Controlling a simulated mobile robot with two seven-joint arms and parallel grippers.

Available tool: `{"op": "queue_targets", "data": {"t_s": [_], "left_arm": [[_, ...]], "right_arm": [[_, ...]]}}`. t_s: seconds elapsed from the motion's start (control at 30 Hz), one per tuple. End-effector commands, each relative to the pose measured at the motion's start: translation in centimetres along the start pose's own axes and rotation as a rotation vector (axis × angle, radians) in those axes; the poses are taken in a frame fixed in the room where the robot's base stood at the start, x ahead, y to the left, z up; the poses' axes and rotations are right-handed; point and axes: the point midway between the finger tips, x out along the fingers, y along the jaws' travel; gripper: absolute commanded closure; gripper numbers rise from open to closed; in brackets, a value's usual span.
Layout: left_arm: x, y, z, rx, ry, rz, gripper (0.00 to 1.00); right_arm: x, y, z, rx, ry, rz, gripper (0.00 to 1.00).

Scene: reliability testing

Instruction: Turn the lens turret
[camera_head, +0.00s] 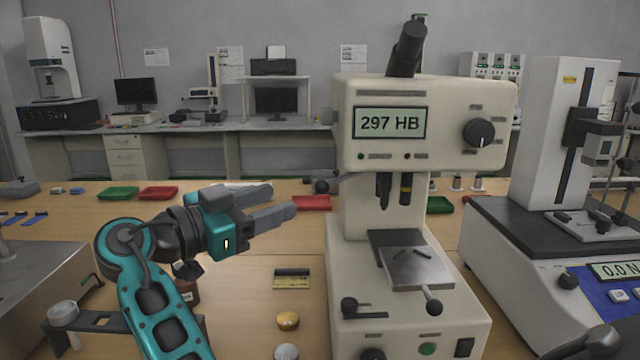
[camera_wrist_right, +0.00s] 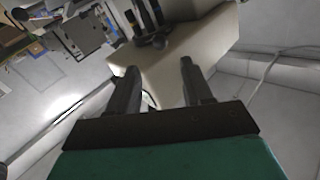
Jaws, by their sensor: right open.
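The hardness tester (camera_head: 360,210) is a cream machine whose screen reads 297 HB. The lens turret (camera_head: 394,190) hangs under its head, with a dark pointed part and a dark barrel with a yellow band. A short lever with a dark knob (camera_head: 322,186) sticks out left of the head at turret height.
Below the turret is a stage (camera_head: 416,268) with small dark pieces on it. Red (camera_head: 158,193) and green (camera_head: 118,193) trays, a yellow-labelled block (camera_head: 292,279) and a brass disc (camera_head: 288,320) lie on the wooden bench. A second test machine (camera_head: 560,140) stands at right.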

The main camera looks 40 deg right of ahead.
Motion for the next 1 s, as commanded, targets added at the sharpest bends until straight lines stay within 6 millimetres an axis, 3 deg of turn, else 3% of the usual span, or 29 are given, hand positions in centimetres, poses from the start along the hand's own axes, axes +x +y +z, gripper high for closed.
{"op": "queue_targets", "data": {"t_s": [0.3,0.5,0.7,1.0], "left_arm": [[-0.6,-0.3,-0.5,0.006,0.003,-0.008,0.27],[-0.8,-0.6,-0.1,0.007,-0.006,-0.015,0.27],[-0.9,-0.8,0.3,0.007,-0.013,-0.020,0.27],[-0.9,-0.8,0.2,0.007,-0.011,-0.020,0.27]], "right_arm": [[6.7,0.0,-0.2,-0.002,0.002,0.001,0.50],[9.8,0.0,-0.1,-0.003,0.002,-0.001,0.50],[11.0,0.0,0.0,-0.003,0.000,-0.001,0.50],[11.1,0.0,0.0,-0.003,0.000,-0.002,0.53]]}}
